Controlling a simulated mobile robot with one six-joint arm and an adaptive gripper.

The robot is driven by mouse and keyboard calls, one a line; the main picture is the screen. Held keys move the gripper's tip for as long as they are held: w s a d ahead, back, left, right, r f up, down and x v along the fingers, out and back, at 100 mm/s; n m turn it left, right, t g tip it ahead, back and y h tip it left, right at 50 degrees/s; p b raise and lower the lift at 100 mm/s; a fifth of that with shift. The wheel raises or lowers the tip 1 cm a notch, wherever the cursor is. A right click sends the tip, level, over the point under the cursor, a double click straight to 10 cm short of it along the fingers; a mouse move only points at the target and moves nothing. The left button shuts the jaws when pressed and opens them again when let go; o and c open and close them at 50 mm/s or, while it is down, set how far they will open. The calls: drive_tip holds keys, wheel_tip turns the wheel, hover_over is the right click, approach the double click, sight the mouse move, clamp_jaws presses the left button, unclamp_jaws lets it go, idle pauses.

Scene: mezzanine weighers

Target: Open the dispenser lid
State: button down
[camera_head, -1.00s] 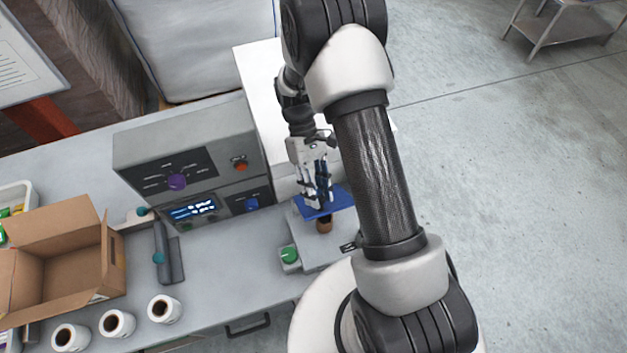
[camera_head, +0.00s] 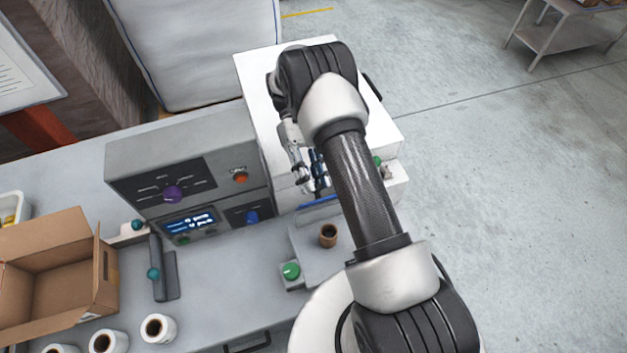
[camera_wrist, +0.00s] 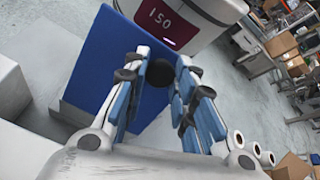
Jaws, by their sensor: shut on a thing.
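The dispenser lid (camera_head: 321,203) is a blue flat panel on the front of the white dispenser (camera_head: 262,95). In the head view it shows as a thin blue strip, seen nearly edge-on. In the wrist view the lid (camera_wrist: 103,65) is a broad tilted blue panel with a black round knob (camera_wrist: 160,74). My gripper (camera_head: 315,188) is at the lid, partly hidden by my arm. In the wrist view the blue-padded fingers of my gripper (camera_wrist: 160,72) are shut on the knob from both sides.
A brown cup (camera_head: 328,236) stands on the grey plate below the lid. A green button (camera_head: 291,271) is at its left front. The grey control box (camera_head: 185,150) stands to the left. An open cardboard box (camera_head: 60,262) and several white rolls (camera_head: 158,328) are farther left.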

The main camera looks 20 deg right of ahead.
drive_tip(key=c, duration=1.3)
unclamp_jaws()
